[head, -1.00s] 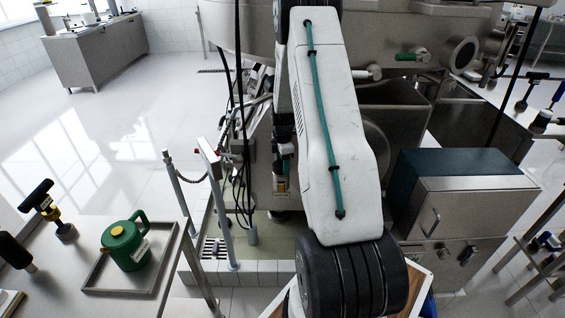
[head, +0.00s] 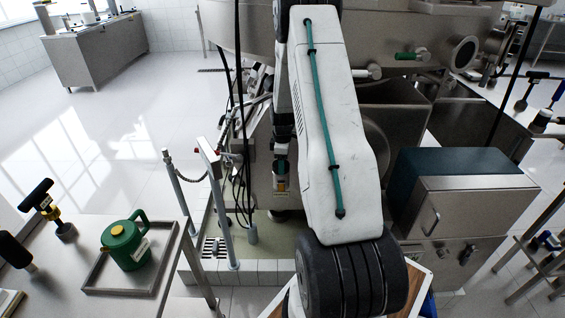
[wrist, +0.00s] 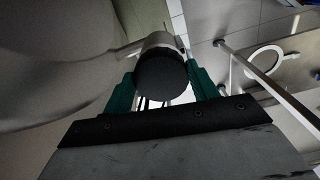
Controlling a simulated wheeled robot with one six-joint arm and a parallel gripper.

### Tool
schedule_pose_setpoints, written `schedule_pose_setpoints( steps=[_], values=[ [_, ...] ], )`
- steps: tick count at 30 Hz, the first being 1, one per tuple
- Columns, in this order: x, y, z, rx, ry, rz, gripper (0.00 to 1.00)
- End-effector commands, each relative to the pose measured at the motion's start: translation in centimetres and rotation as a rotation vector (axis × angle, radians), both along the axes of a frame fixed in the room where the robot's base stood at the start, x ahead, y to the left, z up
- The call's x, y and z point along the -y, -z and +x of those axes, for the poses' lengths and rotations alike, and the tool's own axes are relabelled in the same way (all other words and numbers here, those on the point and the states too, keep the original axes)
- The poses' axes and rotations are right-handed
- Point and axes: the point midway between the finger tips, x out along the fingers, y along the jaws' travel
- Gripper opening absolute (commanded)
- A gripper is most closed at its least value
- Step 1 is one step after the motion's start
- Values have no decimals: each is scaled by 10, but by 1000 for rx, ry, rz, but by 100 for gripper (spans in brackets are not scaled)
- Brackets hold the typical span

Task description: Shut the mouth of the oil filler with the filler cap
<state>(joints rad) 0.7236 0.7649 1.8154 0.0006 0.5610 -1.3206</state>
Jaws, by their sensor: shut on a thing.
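My gripper (wrist: 162,74) is shut on a dark round filler cap (wrist: 161,78), with one teal finger on each side, in the wrist view. A pale metal cylindrical part (wrist: 158,41) shows just beyond the cap. I cannot tell whether the two touch, or whether that part is the oil filler. In the head view my gripper (head: 281,172) points down in front of the steel machine, left of my white arm link. The cap is too small to make out there, and the filler's mouth is not clearly seen.
A large steel machine body (head: 262,205) stands close behind my gripper. Hanging black cables and a grey post (head: 222,215) are to its left. A green oil can (head: 126,243) sits in a tray (head: 97,288) at left. A teal-topped steel cabinet (head: 470,205) stands at right.

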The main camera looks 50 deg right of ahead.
Motion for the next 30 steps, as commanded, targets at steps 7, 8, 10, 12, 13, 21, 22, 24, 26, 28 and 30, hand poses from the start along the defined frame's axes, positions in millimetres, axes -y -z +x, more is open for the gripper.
schedule_pose_setpoints(
  steps=[7, 8, 10, 12, 13, 21, 22, 24, 26, 28, 30],
  values=[
    [0, 0, 1, 2, 122, -1, 17],
    [0, 0, 1, 2, 122, -1, 17],
    [0, 0, 1, 2, 121, -1, 17],
    [0, 0, 1, 2, 122, -1, 17],
    [-1, 0, 1, 2, 130, -1, 17],
    [-2, 0, 0, 2, 376, -1, 17],
    [-2, 0, 0, 2, 390, -2, 18],
    [-2, 0, 0, 2, 402, -2, 11],
    [-2, 0, 0, 2, 402, -2, 11],
    [-2, 0, 0, 2, 401, -2, 12],
    [-2, -1, 0, 2, 402, -2, 5]
  ],
)
